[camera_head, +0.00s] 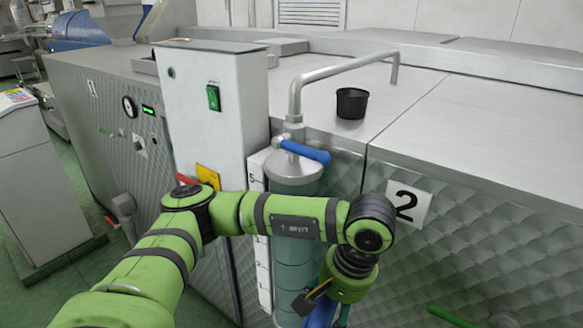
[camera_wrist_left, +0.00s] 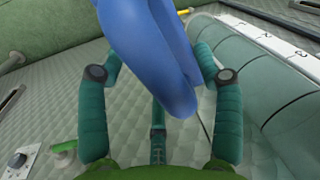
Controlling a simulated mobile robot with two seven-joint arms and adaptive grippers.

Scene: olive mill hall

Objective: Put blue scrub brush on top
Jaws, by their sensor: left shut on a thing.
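The blue scrub brush (camera_wrist_left: 155,60) fills the upper middle of the left wrist view, between the green fingers of my left gripper (camera_wrist_left: 158,52). The fingers are shut on it, and their tips are partly hidden by it. In the head view my left gripper (camera_head: 326,298) points down in front of machine 2, beside the glass cylinder. Only a bit of the blue brush (camera_head: 321,314) shows there, at the bottom edge. The steel top (camera_head: 440,120) of machine 2 is above and behind the gripper. My right gripper is not in view.
A black cup (camera_head: 351,103) stands on the steel top. A bent steel pipe (camera_head: 335,70) arches from the cylinder (camera_head: 292,180) to the top, with a blue lever (camera_head: 305,152) at its base. A grey control box (camera_head: 217,100) stands left. Much of the top right of the cup is clear.

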